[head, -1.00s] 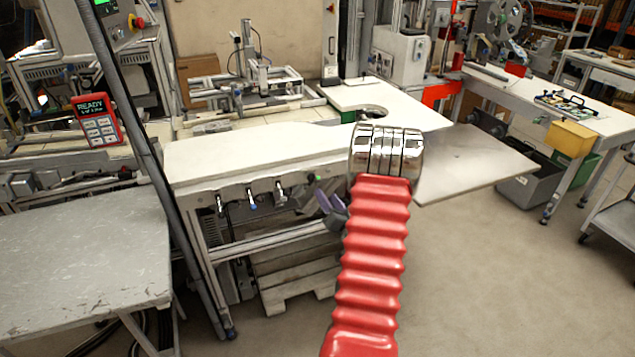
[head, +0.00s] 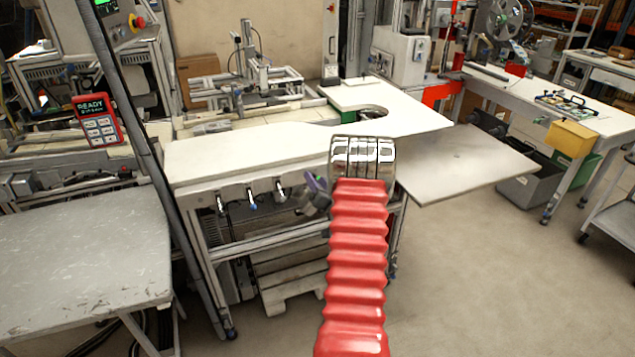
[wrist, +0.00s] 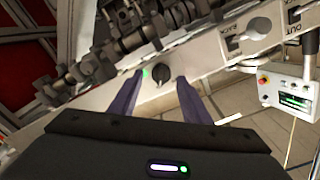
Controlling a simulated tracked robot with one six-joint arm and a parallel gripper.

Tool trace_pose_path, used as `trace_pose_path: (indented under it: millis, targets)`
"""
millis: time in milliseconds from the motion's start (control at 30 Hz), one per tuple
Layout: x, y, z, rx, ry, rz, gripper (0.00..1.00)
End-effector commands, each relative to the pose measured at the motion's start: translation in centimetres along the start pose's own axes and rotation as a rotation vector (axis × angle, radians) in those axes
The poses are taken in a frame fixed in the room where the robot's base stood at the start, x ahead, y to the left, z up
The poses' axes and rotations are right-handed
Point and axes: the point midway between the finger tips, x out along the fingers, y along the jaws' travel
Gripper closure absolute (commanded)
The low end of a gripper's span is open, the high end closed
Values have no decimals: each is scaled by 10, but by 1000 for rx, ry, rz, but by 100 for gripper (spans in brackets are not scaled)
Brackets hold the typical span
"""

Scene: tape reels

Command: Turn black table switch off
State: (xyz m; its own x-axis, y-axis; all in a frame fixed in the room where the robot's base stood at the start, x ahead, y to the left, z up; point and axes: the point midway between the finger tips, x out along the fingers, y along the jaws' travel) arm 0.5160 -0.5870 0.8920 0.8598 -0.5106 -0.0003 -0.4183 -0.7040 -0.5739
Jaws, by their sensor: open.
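The black table switch (wrist: 157,75) is a round dark knob with a pale pointer mark on a light panel in the wrist view. A green light glows just left of it. My gripper (wrist: 160,77) is open, with its two purple fingers on either side of the knob in the picture; I cannot tell whether they touch it. In the head view my gripper (head: 317,184) is by the front edge of the white table (head: 245,150), left of my red arm. The switch cannot be made out there.
Several metal fittings (head: 251,198) hang along the table's front edge, left of my gripper. A grey metal plate (head: 465,160) sticks out to the right. In the wrist view, dark machinery (wrist: 130,40) sits above the knob. Open floor (head: 470,270) lies at the lower right.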

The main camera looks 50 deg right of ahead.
Motion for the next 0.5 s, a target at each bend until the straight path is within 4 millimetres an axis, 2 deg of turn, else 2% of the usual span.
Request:
trace_pose_path:
  millis: [67,500]
  targets:
    - [0,0,0,0,0,0,57]
    - [-1,1,0,0,0,1,88]
